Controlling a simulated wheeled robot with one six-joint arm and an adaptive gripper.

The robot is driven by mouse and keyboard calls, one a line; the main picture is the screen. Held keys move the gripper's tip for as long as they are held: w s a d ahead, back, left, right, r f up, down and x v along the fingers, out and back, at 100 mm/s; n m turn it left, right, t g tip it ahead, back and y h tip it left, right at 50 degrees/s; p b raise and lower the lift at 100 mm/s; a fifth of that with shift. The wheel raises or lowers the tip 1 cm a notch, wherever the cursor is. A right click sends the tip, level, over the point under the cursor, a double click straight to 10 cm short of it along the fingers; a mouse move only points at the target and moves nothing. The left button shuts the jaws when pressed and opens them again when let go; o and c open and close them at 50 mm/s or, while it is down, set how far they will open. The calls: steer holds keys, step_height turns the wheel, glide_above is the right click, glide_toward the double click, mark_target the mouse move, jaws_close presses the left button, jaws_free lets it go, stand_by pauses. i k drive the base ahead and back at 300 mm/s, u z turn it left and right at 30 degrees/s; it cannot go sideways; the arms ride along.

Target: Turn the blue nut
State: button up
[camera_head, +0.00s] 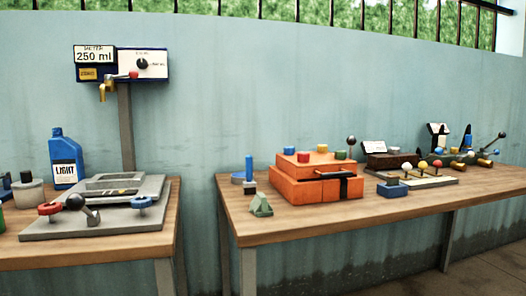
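A blue knob-like part (141,202), which looks like the blue nut, sits at the front right of a grey flat fixture (60,226) on the left table. A similar red part (50,208) sits on the fixture's left side. A black ball-ended lever (84,208) stands between them. Whether the blue part is tight or loose cannot be told. My gripper is not in view.
A blue bottle labelled LIGHT (65,160) stands behind the fixture. A post-mounted 250 ml meter with a brass tap (107,90) rises above. The right table (400,210) holds an orange box (318,185) and several small parts. A gap separates the tables.

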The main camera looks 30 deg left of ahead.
mark_target(288, 150)
steer(key=u, duration=1.65)
